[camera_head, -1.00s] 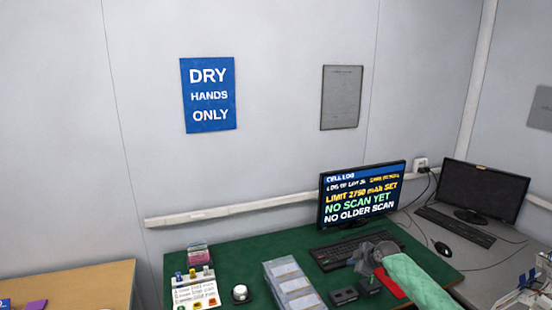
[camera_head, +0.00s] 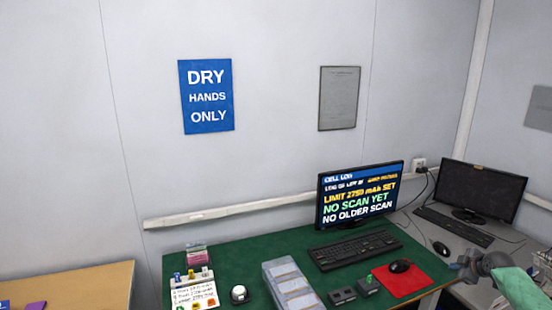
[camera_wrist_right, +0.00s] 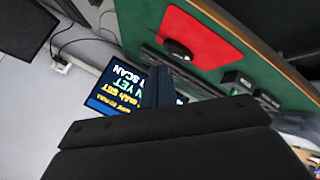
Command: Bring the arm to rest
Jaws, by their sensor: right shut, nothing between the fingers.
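My right gripper (camera_head: 470,268) is at the lower right of the head view, just past the right edge of the green mat, with its green-sleeved arm (camera_head: 520,290) coming in from the lower right. It is shut and empty. In the right wrist view its dark fingers (camera_wrist_right: 158,88) show in front of the monitor. My left gripper is not in view.
The green bench (camera_head: 240,250) holds a lit monitor (camera_head: 360,194), a keyboard (camera_head: 354,250), a mouse (camera_head: 400,266) on a red pad (camera_head: 405,284), a divided tray (camera_head: 290,284) and a white round button (camera_head: 239,293). A second, dark monitor (camera_head: 470,190) stands at right.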

